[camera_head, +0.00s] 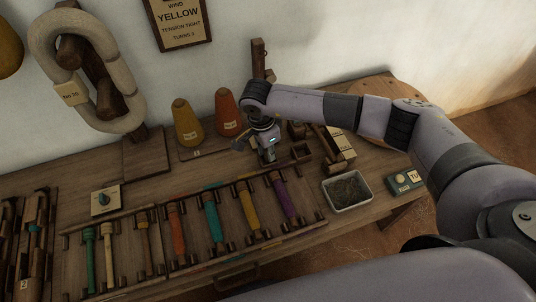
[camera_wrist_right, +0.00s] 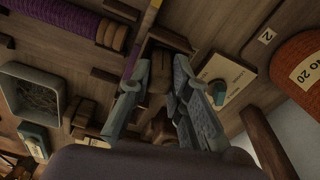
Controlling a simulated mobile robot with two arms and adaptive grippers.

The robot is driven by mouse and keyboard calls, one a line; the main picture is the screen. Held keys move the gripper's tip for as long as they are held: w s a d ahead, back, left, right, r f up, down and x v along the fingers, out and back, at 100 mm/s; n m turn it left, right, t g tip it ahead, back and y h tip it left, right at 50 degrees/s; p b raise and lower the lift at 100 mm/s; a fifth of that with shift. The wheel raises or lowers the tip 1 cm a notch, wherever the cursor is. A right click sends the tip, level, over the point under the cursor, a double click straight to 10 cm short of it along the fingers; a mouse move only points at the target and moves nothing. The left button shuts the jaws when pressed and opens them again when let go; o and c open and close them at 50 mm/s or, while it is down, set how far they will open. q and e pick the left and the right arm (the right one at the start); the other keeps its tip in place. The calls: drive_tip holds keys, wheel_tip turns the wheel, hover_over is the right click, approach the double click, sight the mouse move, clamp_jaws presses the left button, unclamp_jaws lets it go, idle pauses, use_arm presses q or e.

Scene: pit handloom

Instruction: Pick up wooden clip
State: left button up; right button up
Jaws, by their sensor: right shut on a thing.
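My right gripper (camera_head: 266,152) reaches down over the back of the wooden bench, just right of the orange cone. In the right wrist view its two grey fingers (camera_wrist_right: 161,68) are closed around a small dark brown wooden piece, which I take to be the wooden clip (camera_wrist_right: 158,76). The clip's lower part is hidden by the fingers and the wrist. In the head view the gripper body hides most of it, and I cannot tell whether it touches the bench. My left gripper is not in view.
A rack with several coloured bobbins (camera_head: 213,217) lies in front of the gripper. Yellow (camera_head: 187,124) and orange (camera_head: 227,114) cones stand to the left. A metal tray (camera_head: 366,198) and a small labelled box (camera_head: 404,182) sit at right. Small wooden compartments (camera_head: 301,152) lie close by.

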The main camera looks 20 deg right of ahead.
drive_tip(key=shift+c, duration=0.6)
wheel_tip(320, 180, up, 20)
drive_tip(key=b, duration=0.1)
idle(0.5)
